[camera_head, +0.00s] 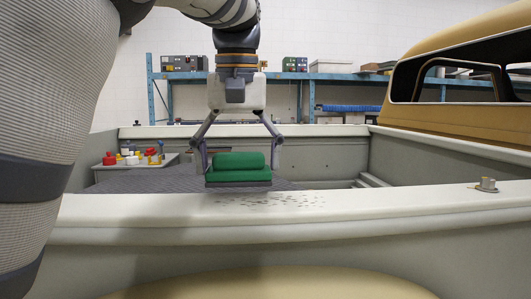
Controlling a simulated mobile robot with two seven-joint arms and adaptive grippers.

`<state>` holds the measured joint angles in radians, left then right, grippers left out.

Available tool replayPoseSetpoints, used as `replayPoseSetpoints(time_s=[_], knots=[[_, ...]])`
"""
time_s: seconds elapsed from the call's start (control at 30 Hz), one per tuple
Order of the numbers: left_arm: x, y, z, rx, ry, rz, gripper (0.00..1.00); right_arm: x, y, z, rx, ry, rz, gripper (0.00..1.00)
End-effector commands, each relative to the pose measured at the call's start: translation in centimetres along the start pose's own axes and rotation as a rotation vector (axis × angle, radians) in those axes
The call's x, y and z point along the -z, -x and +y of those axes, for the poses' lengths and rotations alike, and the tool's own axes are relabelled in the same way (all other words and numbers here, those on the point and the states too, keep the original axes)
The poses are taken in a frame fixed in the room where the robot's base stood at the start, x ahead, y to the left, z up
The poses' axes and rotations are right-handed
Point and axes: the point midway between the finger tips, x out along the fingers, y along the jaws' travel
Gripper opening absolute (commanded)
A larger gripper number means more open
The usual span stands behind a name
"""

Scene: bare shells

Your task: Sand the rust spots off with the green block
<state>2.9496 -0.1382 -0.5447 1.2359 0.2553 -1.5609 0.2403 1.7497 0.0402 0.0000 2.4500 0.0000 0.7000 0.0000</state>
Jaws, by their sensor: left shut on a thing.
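My left gripper (238,160) comes down from the top of the head view with its fingers shut on the sides of the green block (239,161). The block has a rounded green top and a flat, wider green base with a greyish underside. It is held level at the white side rail (380,203) of the truck bed. Small dark rust spots (285,200) are scattered on the rail's top, under the block and to its right. Whether the block touches the rail I cannot tell. My right gripper is not in view.
A tray (108,173) with red, yellow and white items stands in the bed at left. The tan cab (470,112) rises at right. A small metal fitting (486,185) sits on the rail at right. A blue shelf (152,95) with boxes stands behind.

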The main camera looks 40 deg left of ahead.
Motion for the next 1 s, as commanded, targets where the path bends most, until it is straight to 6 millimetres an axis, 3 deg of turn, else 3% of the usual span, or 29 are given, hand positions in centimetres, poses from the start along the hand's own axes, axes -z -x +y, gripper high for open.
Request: replayPoseSetpoints(time_s=[1.0], knots=[[-0.2,-1.2,0.0,-0.001,0.000,-0.001,0.65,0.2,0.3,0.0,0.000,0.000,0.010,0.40]])
